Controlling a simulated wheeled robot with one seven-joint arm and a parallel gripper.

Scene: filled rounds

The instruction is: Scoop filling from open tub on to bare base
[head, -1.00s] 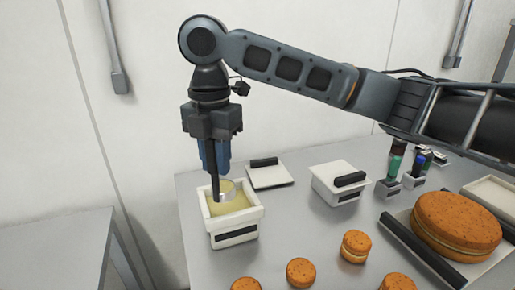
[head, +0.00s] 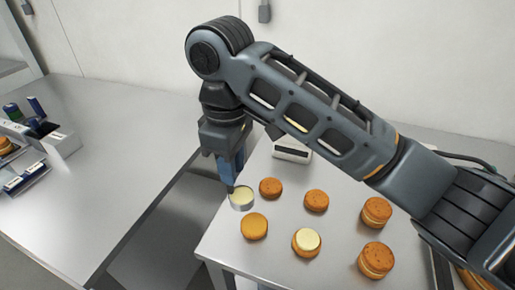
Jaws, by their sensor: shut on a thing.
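My gripper (head: 233,168) is shut on the blue handle of a scoop (head: 241,201). The scoop's round metal cup holds pale filling and is above the table's left edge, close to the bases. A brown round base (head: 270,187) is just right of the cup, with a bare top. Another bare-looking base (head: 317,200) is further right. A lighter orange round (head: 254,226) is in front of the cup. A round with pale filling on top (head: 307,241) is to its right.
Two filled, stacked rounds, one further back (head: 376,212) and one nearer (head: 376,260), stand at the right. A second table (head: 95,150) with boxes and tools is at the left, across a gap. Table surface between the rounds is clear.

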